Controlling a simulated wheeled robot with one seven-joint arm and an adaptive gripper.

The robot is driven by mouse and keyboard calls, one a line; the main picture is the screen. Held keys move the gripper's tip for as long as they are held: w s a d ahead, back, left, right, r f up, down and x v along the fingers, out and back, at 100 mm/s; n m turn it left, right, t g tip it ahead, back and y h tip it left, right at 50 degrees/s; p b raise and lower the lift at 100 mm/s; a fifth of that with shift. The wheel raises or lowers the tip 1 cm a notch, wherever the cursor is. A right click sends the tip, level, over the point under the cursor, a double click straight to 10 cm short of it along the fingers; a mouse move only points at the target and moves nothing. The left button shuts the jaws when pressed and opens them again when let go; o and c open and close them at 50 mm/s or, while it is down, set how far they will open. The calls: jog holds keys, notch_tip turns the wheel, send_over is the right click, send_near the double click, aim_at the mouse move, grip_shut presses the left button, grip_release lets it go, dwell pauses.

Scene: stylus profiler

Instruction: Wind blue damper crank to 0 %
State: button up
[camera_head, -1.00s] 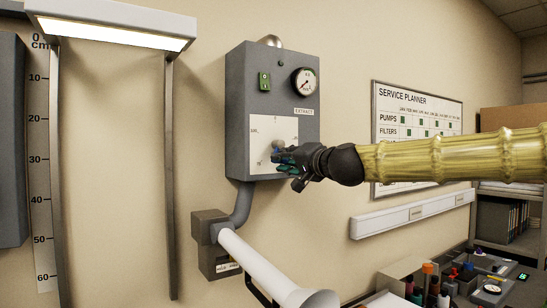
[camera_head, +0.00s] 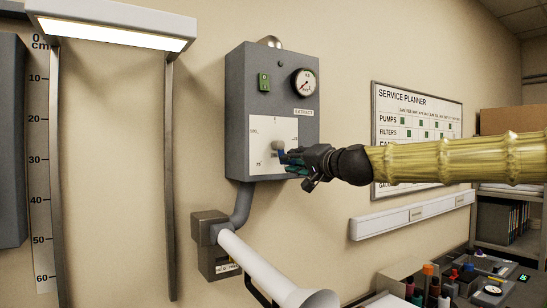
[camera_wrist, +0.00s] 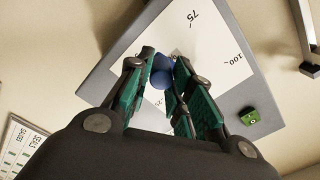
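The blue damper crank (camera_head: 283,155) sits on the white dial plate of the grey extract box, its arm pointing down and to the right from the grey hub (camera_head: 277,145). In the wrist view its blue knob (camera_wrist: 162,76) lies between my fingers. My gripper (camera_head: 287,158) is at the plate from the right, its green-padded fingers close on both sides of the knob, and appears shut on it. The wrist view shows the scale marks 75 and 100 on the plate (camera_wrist: 207,40). My fingers hide part of the crank and the scale's right side.
The grey box (camera_head: 237,110) carries a green switch (camera_head: 264,82) and a round gauge (camera_head: 304,82). A pipe and a white duct arm (camera_head: 255,262) run below it. A service planner (camera_head: 418,100) hangs to the right. A cluttered bench is at lower right.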

jog(key=shift+w+d+r, duration=0.3)
jog(key=shift+w+d, duration=0.15)
jog(key=shift+d, duration=0.1)
jog(key=shift+w+d+r+p, duration=0.35)
jog(key=shift+d+r+p, duration=0.15)
jog(key=shift+r, duration=0.25)
